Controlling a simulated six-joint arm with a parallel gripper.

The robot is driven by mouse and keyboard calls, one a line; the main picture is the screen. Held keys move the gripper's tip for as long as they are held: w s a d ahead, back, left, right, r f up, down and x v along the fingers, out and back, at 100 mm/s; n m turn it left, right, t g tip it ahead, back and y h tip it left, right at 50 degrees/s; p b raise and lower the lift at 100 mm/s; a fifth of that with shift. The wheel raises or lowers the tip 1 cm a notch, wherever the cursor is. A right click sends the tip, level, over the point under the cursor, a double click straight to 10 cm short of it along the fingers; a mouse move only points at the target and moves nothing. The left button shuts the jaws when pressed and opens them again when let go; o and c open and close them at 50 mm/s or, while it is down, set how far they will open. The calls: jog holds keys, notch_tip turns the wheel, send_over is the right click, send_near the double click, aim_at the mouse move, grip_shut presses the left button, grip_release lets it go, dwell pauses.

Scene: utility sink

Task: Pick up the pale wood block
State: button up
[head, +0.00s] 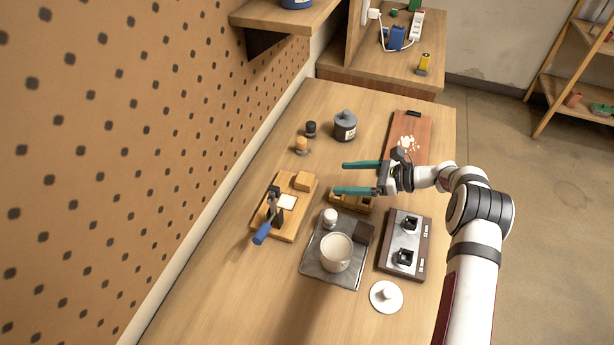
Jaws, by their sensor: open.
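A pale wood block (304,181) sits at the back end of a wooden board (285,232) that carries a blue-handled clamp (265,229) and a small white square (287,202). My gripper (341,178) has two teal fingers spread apart, pointing left toward the block. Nothing shows between the fingers. The fingertips look to the right of the block and apart from it; their height above the table is hard to tell.
A wooden slotted holder (351,202) lies below my gripper. A grey tray (315,269) holds a white cup (336,252), a small white jar and a dark block. A two-socket panel (387,242) and white lid (386,297) are nearer. A dark bottle (345,126) stands behind. The left front table is clear.

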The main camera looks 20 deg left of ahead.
aim_at(313, 180)
jog(key=x, duration=1.2)
jog(key=shift+f, duration=0.5)
jog(key=c, duration=1.4)
